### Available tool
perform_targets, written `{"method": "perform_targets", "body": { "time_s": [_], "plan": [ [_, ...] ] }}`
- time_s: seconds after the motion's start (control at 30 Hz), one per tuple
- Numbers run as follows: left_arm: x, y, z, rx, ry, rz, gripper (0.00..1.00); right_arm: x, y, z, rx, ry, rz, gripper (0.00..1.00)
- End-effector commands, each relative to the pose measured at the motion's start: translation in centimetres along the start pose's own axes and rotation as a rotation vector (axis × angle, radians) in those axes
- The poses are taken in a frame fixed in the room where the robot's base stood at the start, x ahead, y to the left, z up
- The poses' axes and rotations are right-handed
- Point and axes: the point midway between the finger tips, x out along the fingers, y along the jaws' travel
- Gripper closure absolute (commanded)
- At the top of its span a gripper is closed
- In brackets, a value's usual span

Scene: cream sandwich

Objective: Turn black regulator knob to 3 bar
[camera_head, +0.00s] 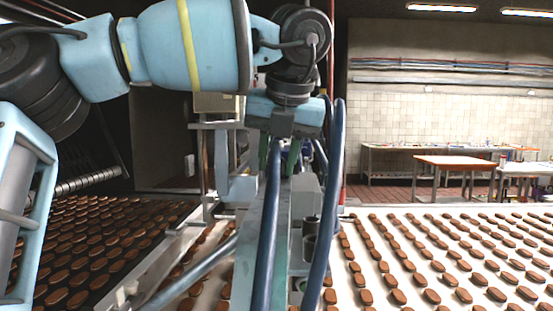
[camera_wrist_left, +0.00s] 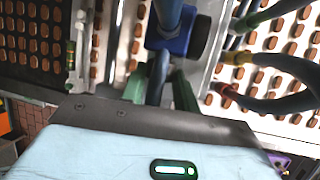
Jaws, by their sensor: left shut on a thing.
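My left gripper (camera_head: 279,158) reaches in from the left and points down at the machine in the middle. In the left wrist view its green fingers (camera_wrist_left: 160,90) stand either side of a dark blue hose or tube (camera_wrist_left: 159,72). A blue block (camera_wrist_left: 181,37) sits just beyond the fingertips. No pressure reading can be made out. My right gripper is not in view.
Thick blue hoses (camera_head: 335,190) rise close beside the gripper. Belts with rows of brown biscuits (camera_head: 430,260) run on both sides. An orange-topped table (camera_head: 455,162) stands far back.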

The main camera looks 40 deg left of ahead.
Motion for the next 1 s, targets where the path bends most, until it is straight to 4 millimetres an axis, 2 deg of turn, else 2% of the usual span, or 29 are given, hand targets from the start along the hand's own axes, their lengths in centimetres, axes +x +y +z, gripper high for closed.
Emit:
{"method": "perform_targets", "body": {
  "time_s": [0.4, 0.93, 0.97, 1.0],
  "plan": [
    [-0.08, -0.33, 0.05, 0.074, -0.003, 0.175, 0.93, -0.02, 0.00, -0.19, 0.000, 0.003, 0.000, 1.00],
    [-0.17, -0.31, 0.07, 0.081, -0.007, 0.197, 0.93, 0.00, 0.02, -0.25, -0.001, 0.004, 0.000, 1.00],
    [-0.18, -0.31, 0.07, 0.081, -0.007, 0.197, 0.66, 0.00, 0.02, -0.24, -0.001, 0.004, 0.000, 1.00],
    [-0.17, -0.31, 0.06, 0.081, -0.006, 0.197, 0.61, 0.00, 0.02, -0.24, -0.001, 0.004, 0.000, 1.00]
  ]
}}
